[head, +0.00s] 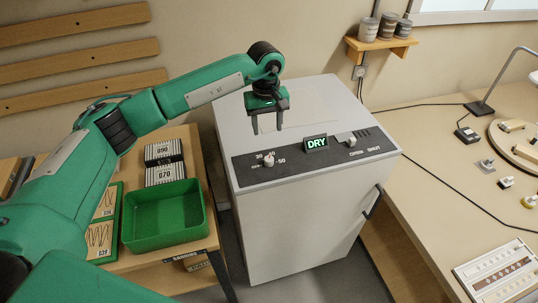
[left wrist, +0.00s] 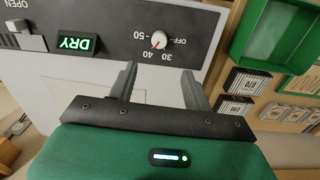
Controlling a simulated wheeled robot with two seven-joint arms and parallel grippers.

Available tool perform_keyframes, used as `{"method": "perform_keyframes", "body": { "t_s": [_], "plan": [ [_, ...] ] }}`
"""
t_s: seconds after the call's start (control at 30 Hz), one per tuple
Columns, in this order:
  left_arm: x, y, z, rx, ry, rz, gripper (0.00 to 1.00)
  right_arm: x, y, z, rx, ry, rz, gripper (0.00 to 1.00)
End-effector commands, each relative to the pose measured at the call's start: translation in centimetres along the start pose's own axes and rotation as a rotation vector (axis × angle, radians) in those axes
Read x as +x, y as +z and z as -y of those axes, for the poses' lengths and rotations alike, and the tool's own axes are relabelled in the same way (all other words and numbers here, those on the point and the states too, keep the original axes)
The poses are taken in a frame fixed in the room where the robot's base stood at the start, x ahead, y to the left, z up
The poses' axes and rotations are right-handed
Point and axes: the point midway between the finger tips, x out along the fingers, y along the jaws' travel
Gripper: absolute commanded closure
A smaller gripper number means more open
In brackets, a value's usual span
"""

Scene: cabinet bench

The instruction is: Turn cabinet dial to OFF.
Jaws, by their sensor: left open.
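The cabinet dial (head: 269,160) is a small pale knob on the dark panel at the left of the white cabinet's top (head: 245,178). In the left wrist view the dial (left wrist: 158,40) has a red mark and the labels 30, 40, 50 and OFF around it. The mark seems to point toward the 30 and 40 side, not at OFF. My left gripper (head: 270,121) is open and empty, pointing down above the cabinet top behind the dial. In the left wrist view its fingertips (left wrist: 159,71) are apart and clear of the dial. My right gripper is out of view.
A lit DRY sign (head: 317,143) and a pale switch (head: 345,138) sit on the same panel, right of the dial. A green bin (head: 165,238) and number boxes (head: 164,172) stand on the left table. A cluttered desk (head: 440,150) is at the right.

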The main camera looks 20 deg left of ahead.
Motion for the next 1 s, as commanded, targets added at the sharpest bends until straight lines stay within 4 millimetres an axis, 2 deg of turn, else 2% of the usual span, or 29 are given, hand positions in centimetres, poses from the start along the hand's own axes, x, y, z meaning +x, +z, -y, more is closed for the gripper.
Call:
{"method": "perform_keyframes", "body": {
  "t_s": [0.17, 0.3, 0.6, 0.8, 1.0],
  "plan": [
    [2.9, 0.2, 0.0, 0.0, -0.002, 0.008, 0.5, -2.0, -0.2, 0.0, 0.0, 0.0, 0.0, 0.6],
    [5.9, 0.3, -0.1, -0.002, 0.0, 0.008, 0.5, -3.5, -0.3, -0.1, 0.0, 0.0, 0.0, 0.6],
    [11.3, 0.3, -0.1, -0.002, 0.001, 0.008, 0.5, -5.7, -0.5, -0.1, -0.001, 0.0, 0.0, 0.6],
    [12.7, 0.2, -0.1, 0.0, 0.003, 0.005, 0.5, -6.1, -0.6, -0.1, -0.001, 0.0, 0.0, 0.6],
    [12.9, 0.2, -0.1, 0.0, 0.004, 0.004, 0.5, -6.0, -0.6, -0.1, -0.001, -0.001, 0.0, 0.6]
  ]
}}
